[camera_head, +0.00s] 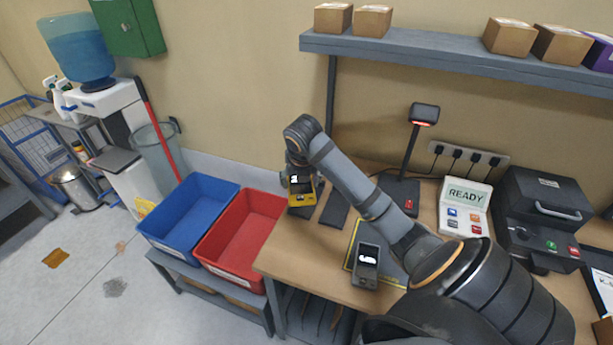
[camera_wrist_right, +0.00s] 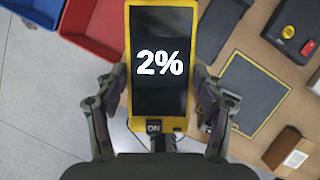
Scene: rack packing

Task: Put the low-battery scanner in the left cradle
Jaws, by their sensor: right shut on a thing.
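The yellow scanner (camera_head: 301,184) is held at the back left of the table, and its screen reads 2% in the right wrist view (camera_wrist_right: 160,75). My right gripper (camera_head: 299,172) is shut on it, with a finger on each side in the right wrist view (camera_wrist_right: 159,100). In the head view the left cradle (camera_head: 301,211), a dark base, shows just below the scanner and is partly hidden; I cannot tell whether they touch. Another dark cradle (camera_head: 335,208) stands to its right, empty. A grey scanner (camera_head: 366,268) with a lit screen lies on a yellow-edged mat (camera_head: 352,248). My left gripper is out of view.
A red bin (camera_head: 225,262) and a blue bin (camera_head: 168,243) stand left of the table. A stand with a dark head (camera_head: 423,114), a READY panel (camera_head: 465,195) and a dark machine (camera_head: 545,210) are at right. A shelf (camera_head: 430,55) hangs above. My right arm crosses the table.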

